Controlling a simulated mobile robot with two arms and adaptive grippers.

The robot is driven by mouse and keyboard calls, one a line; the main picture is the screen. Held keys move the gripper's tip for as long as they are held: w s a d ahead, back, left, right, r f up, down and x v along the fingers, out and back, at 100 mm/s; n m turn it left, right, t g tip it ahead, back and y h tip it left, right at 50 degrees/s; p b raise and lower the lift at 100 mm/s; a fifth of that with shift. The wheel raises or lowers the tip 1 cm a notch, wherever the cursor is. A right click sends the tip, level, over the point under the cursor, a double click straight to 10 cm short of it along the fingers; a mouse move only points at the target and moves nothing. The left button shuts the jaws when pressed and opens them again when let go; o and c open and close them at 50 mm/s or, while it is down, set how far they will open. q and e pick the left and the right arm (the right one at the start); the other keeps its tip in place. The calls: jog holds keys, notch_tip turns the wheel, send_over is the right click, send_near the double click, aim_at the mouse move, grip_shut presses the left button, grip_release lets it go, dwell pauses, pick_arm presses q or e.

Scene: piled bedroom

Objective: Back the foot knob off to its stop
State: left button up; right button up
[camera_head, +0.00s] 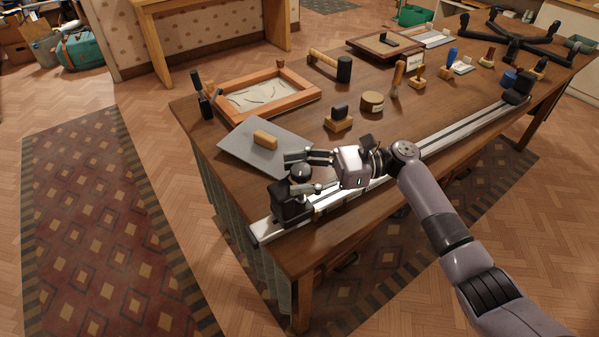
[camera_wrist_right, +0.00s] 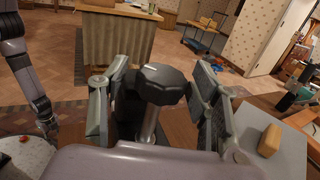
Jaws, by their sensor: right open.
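The foot knob (camera_wrist_right: 163,84) is black and lobed, on a bright metal stem in the right wrist view. In the head view the knob (camera_head: 301,173) tops a black block (camera_head: 291,206) at the near left end of a long metal rail (camera_head: 450,131). My right gripper (camera_head: 308,172) is open, with one finger on each side of the knob. In the wrist view a gap shows between each finger and the knob; contact is not clear. My left arm (camera_wrist_right: 22,75) shows at the left of the wrist view, its gripper end small and dark.
A grey plate (camera_head: 235,146) with a tan block (camera_head: 265,139) lies just beyond the knob. A wooden-framed tray (camera_head: 304,95), a mallet (camera_head: 331,65), a round tin (camera_head: 372,102) and several stamps stand on the table. The floor left of the table is clear.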

jog(key=shift+d, duration=0.2)
jog(key=w+d, duration=0.2)
jog(key=d, duration=0.9)
jog(key=shift+w+d, duration=0.2)
